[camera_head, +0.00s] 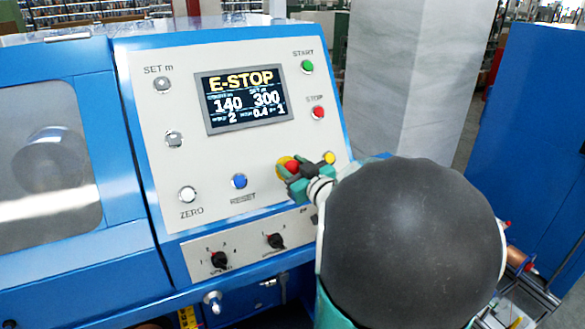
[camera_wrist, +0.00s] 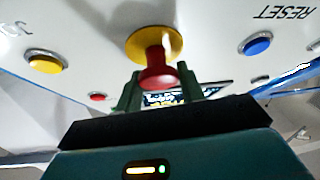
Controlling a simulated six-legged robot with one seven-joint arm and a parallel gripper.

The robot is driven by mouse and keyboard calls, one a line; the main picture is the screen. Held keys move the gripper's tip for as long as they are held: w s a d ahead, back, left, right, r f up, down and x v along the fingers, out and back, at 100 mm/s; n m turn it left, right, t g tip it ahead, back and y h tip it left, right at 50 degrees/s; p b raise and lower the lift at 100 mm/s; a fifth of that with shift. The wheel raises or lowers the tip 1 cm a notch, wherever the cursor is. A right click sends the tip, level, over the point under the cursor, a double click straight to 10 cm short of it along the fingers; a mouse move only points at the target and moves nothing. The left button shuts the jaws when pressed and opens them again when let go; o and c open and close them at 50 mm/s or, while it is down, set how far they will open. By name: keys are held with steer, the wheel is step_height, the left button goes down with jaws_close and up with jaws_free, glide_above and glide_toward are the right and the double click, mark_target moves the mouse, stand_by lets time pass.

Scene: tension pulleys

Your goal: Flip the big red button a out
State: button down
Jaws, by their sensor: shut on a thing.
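The big red button (camera_head: 291,166) sits on a yellow round base at the lower right of the white control panel (camera_head: 220,140). My gripper (camera_head: 298,180) is at the button, and the arm partly hides it. In the wrist view the red button (camera_wrist: 156,76) stands out from its yellow base (camera_wrist: 154,43), between the green fingers of my gripper (camera_wrist: 158,90). The gripper is shut on the red button. The panel's screen (camera_head: 247,98) reads "E-STOP" in yellow, with 140 and 300 below.
Near the gripper are a yellow button (camera_head: 329,158) and the blue RESET button (camera_head: 239,181). A red STOP button (camera_head: 318,112) and green START button (camera_head: 307,67) are higher up. Two black rotary knobs, including one at left (camera_head: 219,260), lie below. A pale pillar (camera_head: 405,80) stands behind.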

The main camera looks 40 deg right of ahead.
steer(key=shift+s, duration=0.15)
steer(key=c, duration=0.9)
jaws_free()
steer(key=shift+s+r, duration=0.2)
steer(key=shift+s, duration=0.05)
steer(key=shift+o, duration=0.2)
steer(key=shift+w+f, duration=0.15)
steer(key=shift+w, duration=0.15)
steer(key=s+a, duration=0.2)
steer(key=s, duration=1.1)
steer(key=shift+s+a, duration=0.15)
steer(key=shift+s, duration=0.15)
